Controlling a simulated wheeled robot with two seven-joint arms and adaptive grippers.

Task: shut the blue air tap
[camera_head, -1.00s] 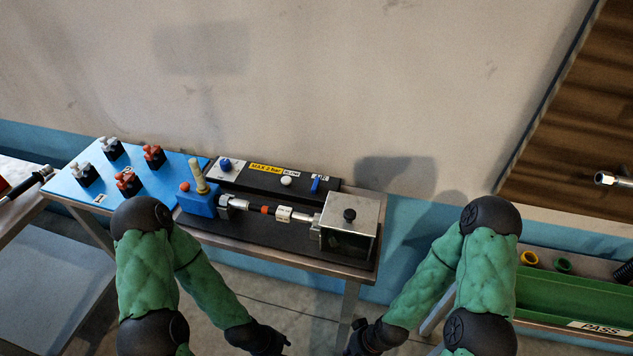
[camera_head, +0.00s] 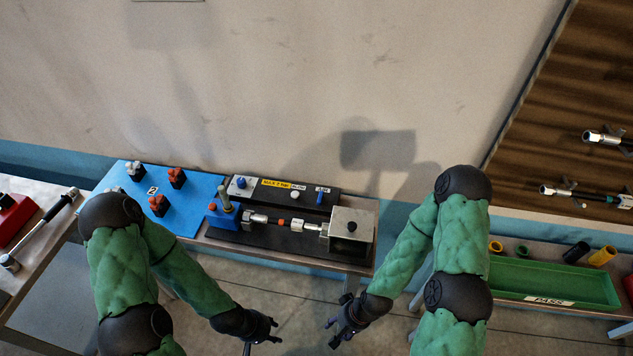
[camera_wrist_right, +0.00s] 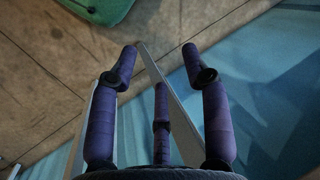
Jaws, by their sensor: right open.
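The blue air tap (camera_head: 320,198) is a small upright blue lever at the right end of a black panel, beside a small white label. My right gripper (camera_head: 334,332) is also in front of the bench, well short of the tap. In the right wrist view its fingers (camera_wrist_right: 160,70) are spread with nothing between them.
A blue pump block (camera_head: 222,217) and a metal block (camera_head: 350,234) stand on the bench before the panel. A green tray (camera_head: 550,284) is at the right. A wall rises behind.

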